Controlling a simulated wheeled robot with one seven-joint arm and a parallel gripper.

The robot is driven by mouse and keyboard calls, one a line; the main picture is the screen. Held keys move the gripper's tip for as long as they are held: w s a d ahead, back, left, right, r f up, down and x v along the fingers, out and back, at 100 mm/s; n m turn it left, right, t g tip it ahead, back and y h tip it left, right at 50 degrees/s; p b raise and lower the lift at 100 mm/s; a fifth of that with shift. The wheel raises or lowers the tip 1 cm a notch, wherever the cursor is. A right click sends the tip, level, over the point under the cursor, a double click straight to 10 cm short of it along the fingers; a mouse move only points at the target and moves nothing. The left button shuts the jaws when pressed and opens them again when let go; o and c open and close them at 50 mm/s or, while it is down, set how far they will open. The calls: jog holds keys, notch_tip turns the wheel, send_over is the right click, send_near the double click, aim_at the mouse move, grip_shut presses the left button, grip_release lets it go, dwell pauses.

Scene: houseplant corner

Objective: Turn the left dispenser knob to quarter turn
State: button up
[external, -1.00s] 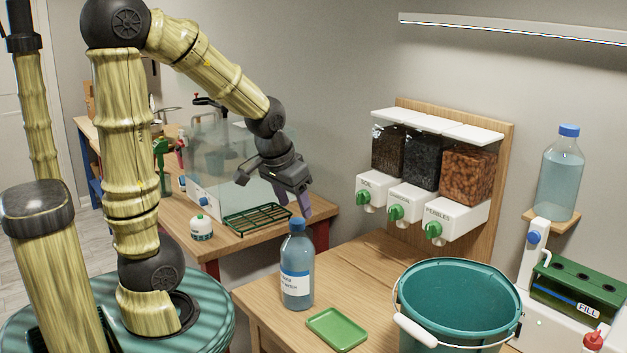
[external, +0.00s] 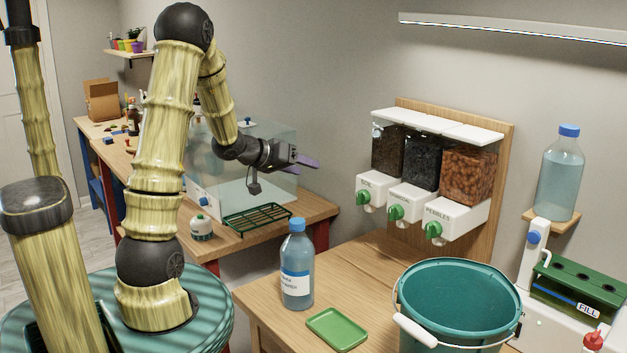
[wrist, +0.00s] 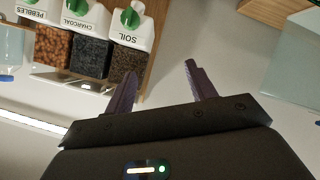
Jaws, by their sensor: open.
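The left dispenser, labelled SOIL, has a green knob (external: 364,197) on its white front, and dark soil (external: 387,150) shows in its clear bin. The knob also shows at the top of the wrist view (wrist: 131,17), where the picture is upside down. My gripper (external: 309,163) is open and empty. It is held in the air left of the dispensers, pointing right toward them, with a clear gap to the knob. In the wrist view its two purple fingers stand apart (wrist: 160,85).
The charcoal knob (external: 396,212) and pebbles knob (external: 433,230) are close beside the left one. A water bottle (external: 297,275), green tray (external: 337,330) and teal bucket (external: 425,322) stand on the table below. A glass tank (external: 275,150) is behind my gripper.

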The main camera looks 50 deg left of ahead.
aim_at(357, 197)
jog(key=s+f+n+t+h, duration=0.1)
jog(key=s+f+h, duration=0.3)
jog(key=f+h, duration=0.1)
jog(key=shift+n, duration=0.3)
jog(key=p+x, duration=0.4)
jog(key=x, duration=1.3)
jog(key=shift+w+d+r, duration=0.1)
jog(key=shift+w+d, duration=0.05)
jog(key=shift+d, duration=0.1)
jog(key=shift+c, duration=0.3)
